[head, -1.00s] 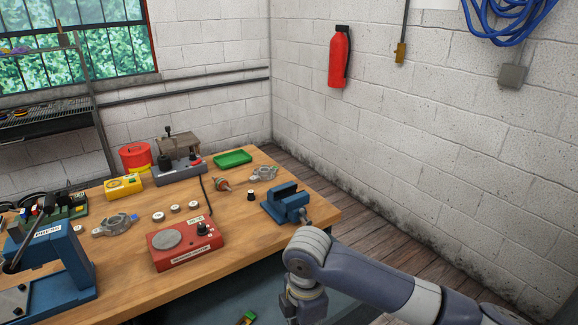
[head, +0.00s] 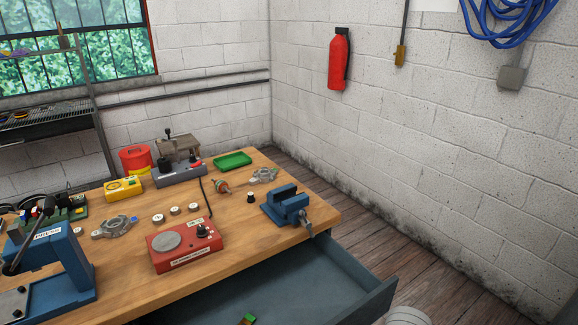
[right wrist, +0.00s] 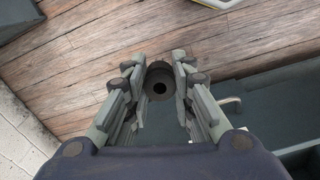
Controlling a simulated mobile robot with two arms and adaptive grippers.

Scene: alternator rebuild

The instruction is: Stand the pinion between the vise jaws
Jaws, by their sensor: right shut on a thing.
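The blue vise (head: 288,205) stands at the right end of the workbench, with a gap between its jaws. Nothing shows in that gap. My left gripper is in neither view.
An open drawer (head: 372,299) juts from the bench front below the vise. A red tester (head: 184,248), a blue press (head: 52,262) and a green tray (head: 232,160) take up bench space. A white bucket (head: 407,316) stands lower right.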

